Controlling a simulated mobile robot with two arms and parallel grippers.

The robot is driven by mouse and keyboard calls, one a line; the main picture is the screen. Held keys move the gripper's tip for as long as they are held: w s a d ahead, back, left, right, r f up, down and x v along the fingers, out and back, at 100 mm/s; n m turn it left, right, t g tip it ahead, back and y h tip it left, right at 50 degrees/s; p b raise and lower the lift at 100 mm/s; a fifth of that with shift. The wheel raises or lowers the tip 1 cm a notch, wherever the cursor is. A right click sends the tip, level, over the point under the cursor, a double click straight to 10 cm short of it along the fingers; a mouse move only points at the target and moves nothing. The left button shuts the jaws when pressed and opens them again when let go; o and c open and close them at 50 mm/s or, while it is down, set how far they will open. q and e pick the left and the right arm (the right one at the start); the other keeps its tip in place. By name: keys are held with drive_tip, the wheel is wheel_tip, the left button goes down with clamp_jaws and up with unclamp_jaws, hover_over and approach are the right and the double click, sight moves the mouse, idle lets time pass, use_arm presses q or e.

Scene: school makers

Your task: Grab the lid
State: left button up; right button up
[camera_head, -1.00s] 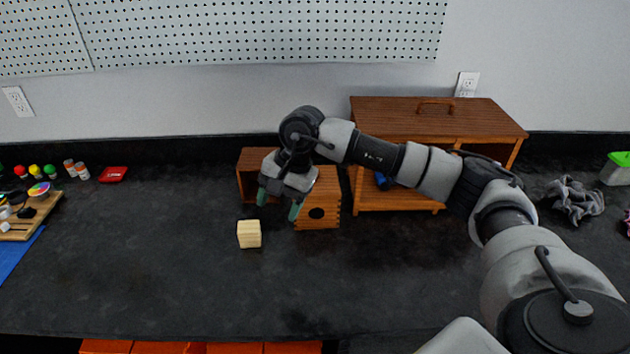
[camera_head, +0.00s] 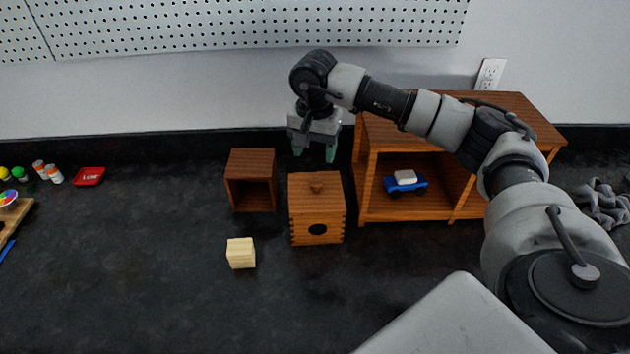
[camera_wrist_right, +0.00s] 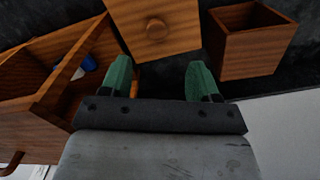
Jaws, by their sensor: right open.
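My left gripper is not in view.
An open wooden box (camera_head: 251,181) stands left of the lidded box. A wooden shelf unit (camera_head: 364,200) with a blue toy car (camera_head: 405,184) stands to the right. A pale block (camera_head: 241,253) lies in front; the counter's front is clear.

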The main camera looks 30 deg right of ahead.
sight(316, 181)
drive_tip(key=f, duration=0.2)
drive_tip(key=s+f, duration=0.1)
drive_tip(key=shift+a+f+p, duration=0.15)
drive_tip(key=shift+a+p, duration=0.1)
drive_tip(key=shift+p, duration=0.05)
drive_tip(key=shift+f, duration=0.3)
drive_tip(key=shift+w+f, duration=0.1)
drive_tip(key=shift+f, duration=0.25)
wheel_tip(316, 181, down, 4)
drive_tip(key=shift+d+r+p, duration=0.1)
drive_tip(key=shift+r+p, duration=0.1)
drive_tip(key=shift+p, duration=0.75)
drive_tip(key=shift+f, duration=0.55)
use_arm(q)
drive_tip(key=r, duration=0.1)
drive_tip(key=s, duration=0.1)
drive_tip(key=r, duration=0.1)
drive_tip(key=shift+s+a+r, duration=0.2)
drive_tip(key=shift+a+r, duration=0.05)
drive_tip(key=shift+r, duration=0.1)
use_arm(e)
drive_tip(key=c, duration=1)
